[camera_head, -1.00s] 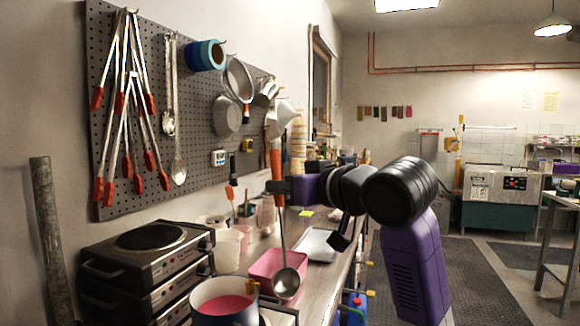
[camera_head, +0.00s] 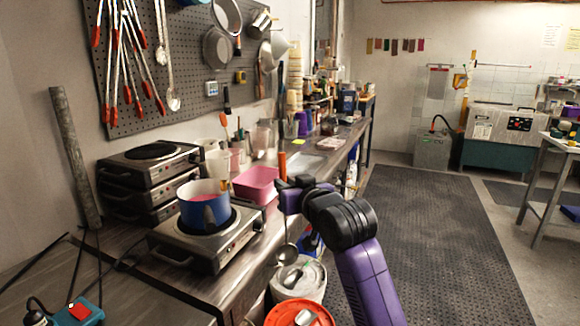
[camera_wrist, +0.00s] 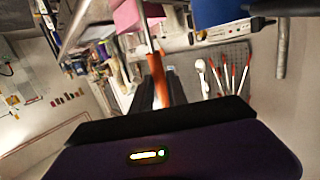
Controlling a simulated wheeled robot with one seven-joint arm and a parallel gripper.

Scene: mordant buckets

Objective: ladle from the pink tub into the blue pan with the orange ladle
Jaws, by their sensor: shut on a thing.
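My gripper (camera_head: 286,186) is shut on the orange ladle (camera_head: 282,166), gripping its orange handle. The ladle hangs down, with its steel bowl (camera_head: 287,254) beyond the counter's front edge, above a lidded bucket. I cannot tell what the bowl holds. In the wrist view the orange handle (camera_wrist: 154,66) rises from between the fingers. The pink tub (camera_head: 257,184) is on the counter, just left of my gripper; its inside is mostly hidden. The blue pan (camera_head: 205,212) stands on a hot plate left of the tub, with pink contents showing. The pan's blue side also shows in the wrist view (camera_wrist: 220,10).
The hot plate (camera_head: 208,245) sits at the counter's front edge. Stacked burners (camera_head: 150,180) are behind it. A lidded grey bucket (camera_head: 299,277) and an orange-lidded bucket (camera_head: 298,315) stand on the floor below the ladle. A pale tray (camera_head: 303,164) lies beyond the tub.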

